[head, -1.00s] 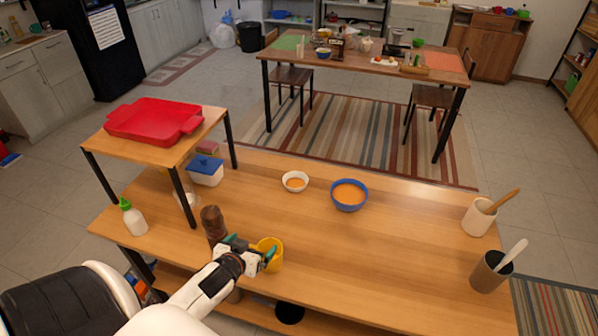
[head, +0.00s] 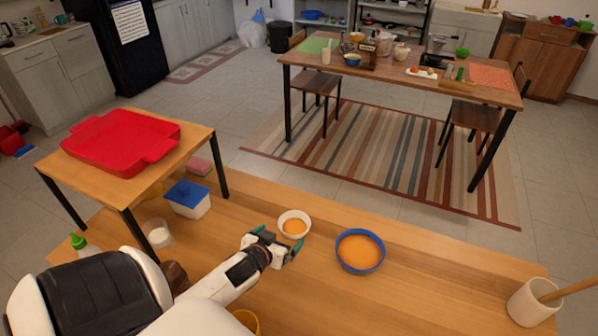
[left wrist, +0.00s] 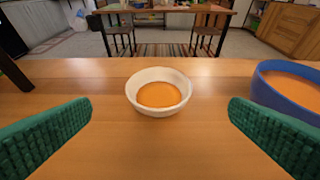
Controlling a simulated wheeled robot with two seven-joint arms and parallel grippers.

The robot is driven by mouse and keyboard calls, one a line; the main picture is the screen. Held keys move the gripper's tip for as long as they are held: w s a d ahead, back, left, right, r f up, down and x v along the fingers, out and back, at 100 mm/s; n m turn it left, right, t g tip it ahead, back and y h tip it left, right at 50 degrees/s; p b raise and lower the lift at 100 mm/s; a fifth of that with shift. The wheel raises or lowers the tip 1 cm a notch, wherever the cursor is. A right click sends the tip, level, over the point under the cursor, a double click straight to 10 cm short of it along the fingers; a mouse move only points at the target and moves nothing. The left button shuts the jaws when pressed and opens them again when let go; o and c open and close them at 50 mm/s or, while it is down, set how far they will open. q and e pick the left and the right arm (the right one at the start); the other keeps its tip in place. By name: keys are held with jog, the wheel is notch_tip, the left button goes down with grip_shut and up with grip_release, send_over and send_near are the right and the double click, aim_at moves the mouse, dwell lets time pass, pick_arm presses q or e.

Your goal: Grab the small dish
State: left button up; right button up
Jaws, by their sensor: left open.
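The small dish (head: 294,224) is a white bowl with orange contents, standing upright on the wooden table. In the left wrist view the small dish (left wrist: 159,92) lies ahead, centred between my fingers. My left gripper (head: 277,245) is open, close to the near side of the dish. Its green fingertips (left wrist: 160,125) are spread wide on both sides with nothing between them up close. My right gripper is not in view.
A larger blue bowl (head: 360,252) with orange contents stands right of the dish. A lidded container (head: 187,199) stands to the left, beside a raised shelf with a red tray (head: 122,142). A beige utensil holder (head: 532,303) is at the right. The table around the dish is mostly clear.

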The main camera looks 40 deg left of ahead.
aim_at(292, 234)
pick_arm(q)
jog(key=x, duration=0.5)
jog(key=shift+w+f, duration=0.1)
jog(key=shift+w, duration=0.05)
jog(key=p+x, duration=0.1)
jog(key=x, duration=0.3)
jog(key=shift+w+a+f, duration=0.2)
jog(key=shift+w+f, duration=0.1)
jog(key=shift+w, duration=0.05)
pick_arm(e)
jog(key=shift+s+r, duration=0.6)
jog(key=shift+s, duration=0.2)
pick_arm(q)
jog(key=shift+c, duration=0.9)
jog(key=c, duration=0.6)
jog(key=shift+c, duration=0.2)
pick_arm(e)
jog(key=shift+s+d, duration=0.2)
